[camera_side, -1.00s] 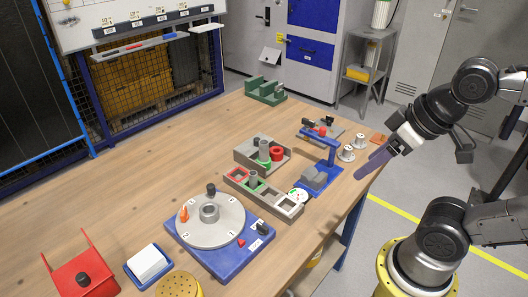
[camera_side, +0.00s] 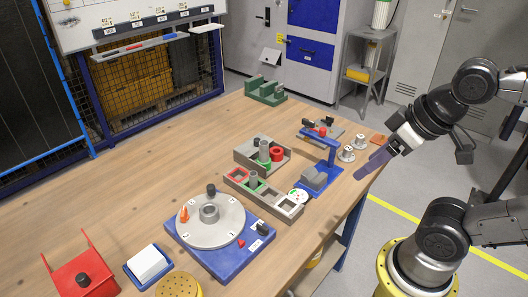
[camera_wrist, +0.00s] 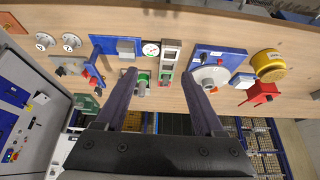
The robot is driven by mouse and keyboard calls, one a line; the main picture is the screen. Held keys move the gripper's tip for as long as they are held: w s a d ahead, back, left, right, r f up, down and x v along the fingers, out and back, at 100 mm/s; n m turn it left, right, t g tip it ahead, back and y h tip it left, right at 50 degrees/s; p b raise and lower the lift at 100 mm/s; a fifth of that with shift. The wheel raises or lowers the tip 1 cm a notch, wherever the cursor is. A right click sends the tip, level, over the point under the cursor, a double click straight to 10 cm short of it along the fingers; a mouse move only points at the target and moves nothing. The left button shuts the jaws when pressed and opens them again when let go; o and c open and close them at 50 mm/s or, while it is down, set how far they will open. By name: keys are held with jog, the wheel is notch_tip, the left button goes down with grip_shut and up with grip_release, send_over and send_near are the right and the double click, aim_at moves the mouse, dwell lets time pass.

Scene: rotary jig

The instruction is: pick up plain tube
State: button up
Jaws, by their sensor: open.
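I cannot tell which is the task's plain tube. My gripper (camera_side: 361,174) is open and empty, off the table's right edge and well apart from both tubes. In the wrist view my gripper's two fingers (camera_wrist: 160,74) are spread wide, with the bin and rack seen beyond them.
A blue rotary jig (camera_side: 232,258) with a grey disc stands front centre. A blue stand (camera_side: 325,172) with an overhanging arm rises between my gripper and the bin. A red holder (camera_side: 68,268), white block (camera_side: 148,262) and green block (camera_side: 266,92) also lie about.

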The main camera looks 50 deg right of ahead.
jog(key=w+r+m, duration=0.4)
jog(key=r+m, duration=0.2)
jog(key=r, duration=0.1)
jog(key=w+d+r+m+g, duration=0.1)
jog(key=w+r+m, duration=0.15)
jog(key=w, duration=0.35)
jog(key=w+d+r+m+g, duration=0.1)
jog(key=w+r+m, duration=0.15)
jog(key=w, duration=0.25)
jog(key=m+g, duration=0.3)
jog(key=m, duration=0.1)
send_over(264, 143)
notch_tip(264, 143, down, 9)
jog(key=shift+g, duration=0.3)
jog(key=f, duration=1.1)
jog(key=shift+w+d+f, duration=0.25)
jog(key=shift+s+a+f, duration=0.1)
jog(key=shift+f, duration=1.35)
jog(key=shift+s+a+f, duration=0.1)
jog(key=shift+f, duration=1.3)
jog(key=shift+c, duration=0.2)
